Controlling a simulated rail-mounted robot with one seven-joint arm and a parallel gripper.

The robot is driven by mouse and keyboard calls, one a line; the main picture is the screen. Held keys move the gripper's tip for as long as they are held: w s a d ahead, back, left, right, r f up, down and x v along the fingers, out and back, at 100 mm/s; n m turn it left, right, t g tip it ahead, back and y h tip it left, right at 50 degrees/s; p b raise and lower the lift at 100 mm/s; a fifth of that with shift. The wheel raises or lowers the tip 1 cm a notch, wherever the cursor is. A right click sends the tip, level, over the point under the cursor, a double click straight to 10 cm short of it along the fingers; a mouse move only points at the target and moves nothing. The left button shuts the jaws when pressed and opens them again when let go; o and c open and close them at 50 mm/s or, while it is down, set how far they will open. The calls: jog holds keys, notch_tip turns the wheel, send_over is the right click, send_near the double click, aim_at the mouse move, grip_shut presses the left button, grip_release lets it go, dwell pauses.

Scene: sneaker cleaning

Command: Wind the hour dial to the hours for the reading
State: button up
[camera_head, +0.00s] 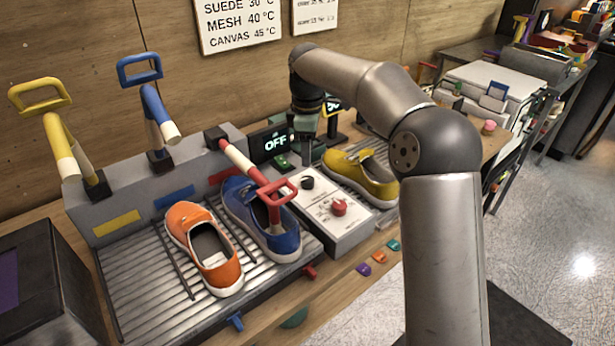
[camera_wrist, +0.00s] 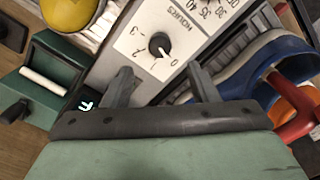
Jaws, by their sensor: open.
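The hour dial is a small black knob (camera_head: 307,183) on the white-topped control box (camera_head: 352,232). In the wrist view the black knob (camera_wrist: 160,45) sits beside the word HOURS and small numbers. Its white mark seems to point toward the 0. My gripper (camera_head: 307,150) hangs above the back end of the box. In the wrist view its two fingers (camera_wrist: 163,82) are apart and empty, with the knob just beyond them, untouched. A red knob (camera_head: 338,208) sits on the same panel, nearer the front. A green-lit display (camera_head: 275,144) reads OFF.
A wall sign (camera_head: 238,22) lists suede, mesh and canvas temperatures; a second sign (camera_head: 315,14) is too small to read. Orange (camera_head: 205,248), blue (camera_head: 262,218) and yellow (camera_head: 362,175) shoes lie around the box. A red-handled lever (camera_head: 238,158) reaches over the blue shoe.

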aim_at(308, 178)
notch_tip(308, 178, down, 8)
jog(key=shift+f, duration=0.2)
jog(key=c, duration=1)
